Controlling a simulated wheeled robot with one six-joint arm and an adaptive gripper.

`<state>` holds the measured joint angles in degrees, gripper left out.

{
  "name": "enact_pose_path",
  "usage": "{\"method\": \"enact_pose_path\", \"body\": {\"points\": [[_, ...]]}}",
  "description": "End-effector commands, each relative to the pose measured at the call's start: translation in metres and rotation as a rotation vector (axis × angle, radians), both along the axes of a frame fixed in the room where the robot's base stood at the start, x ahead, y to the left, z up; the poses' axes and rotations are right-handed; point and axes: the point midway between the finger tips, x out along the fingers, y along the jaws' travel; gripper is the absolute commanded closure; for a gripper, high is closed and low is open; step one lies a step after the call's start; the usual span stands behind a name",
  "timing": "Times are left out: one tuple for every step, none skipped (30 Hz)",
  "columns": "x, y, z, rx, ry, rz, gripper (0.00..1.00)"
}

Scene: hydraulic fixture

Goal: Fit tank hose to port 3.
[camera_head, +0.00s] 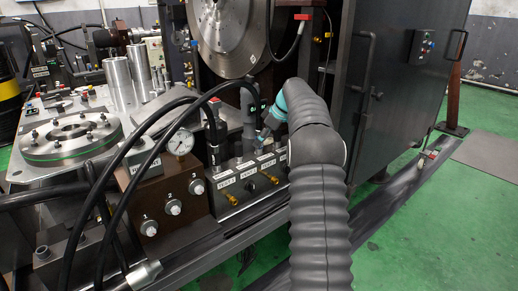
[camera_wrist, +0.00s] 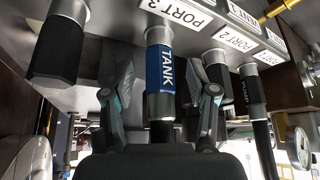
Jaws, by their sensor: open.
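The tank hose end (camera_wrist: 160,75) has a blue sleeve marked TANK and a silver collar. In the wrist view its collar meets the port block (camera_wrist: 120,14) beside the PORT 3 label (camera_wrist: 178,8); how firmly it is seated I cannot tell. My gripper (camera_wrist: 162,98) is open, with one finger on each side of the hose and visible gaps to it. In the head view my gripper (camera_head: 266,128) is at the port block (camera_head: 232,193), partly hidden by my own arm. The tank sleeve cannot be made out there.
The pump hose end (camera_wrist: 252,88) stands at the block, right of a black fitting (camera_wrist: 216,68) by PORT 2. Another black fitting (camera_wrist: 58,45) is close on the left. A pressure gauge (camera_head: 181,142) and brown valve block (camera_head: 160,197) stand left. Black hoses (camera_head: 128,150) arch across the front.

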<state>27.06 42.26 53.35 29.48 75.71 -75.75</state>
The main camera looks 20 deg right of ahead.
Motion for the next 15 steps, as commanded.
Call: {"method": "enact_pose_path", "body": {"points": [[-0.002,-0.003,0.007,-0.001,-0.003,-0.002,0.42],[-0.004,-0.005,0.011,-0.002,-0.003,-0.002,0.42],[-0.006,-0.007,0.017,-0.002,-0.005,-0.002,0.42],[-0.008,-0.009,0.021,-0.003,-0.004,-0.002,0.42],[-0.01,-0.011,0.026,-0.003,-0.004,-0.002,0.42],[-0.013,-0.014,0.033,-0.003,-0.005,-0.002,0.42],[-0.016,-0.016,0.039,-0.003,-0.004,-0.002,0.42],[-0.018,-0.019,0.044,-0.003,-0.005,-0.002,0.42],[-0.021,-0.021,0.051,-0.003,-0.005,-0.002,0.42],[-0.023,-0.023,0.056,-0.003,-0.005,-0.002,0.42],[-0.025,-0.025,0.061,-0.004,-0.005,-0.001,0.42],[-0.027,-0.028,0.068,-0.003,-0.006,-0.001,0.42],[-0.029,-0.029,0.072,-0.002,-0.005,-0.001,0.42],[-0.031,-0.031,0.076,-0.003,-0.005,-0.002,0.42],[-0.033,-0.033,0.081,-0.002,-0.005,-0.002,0.42]]}}
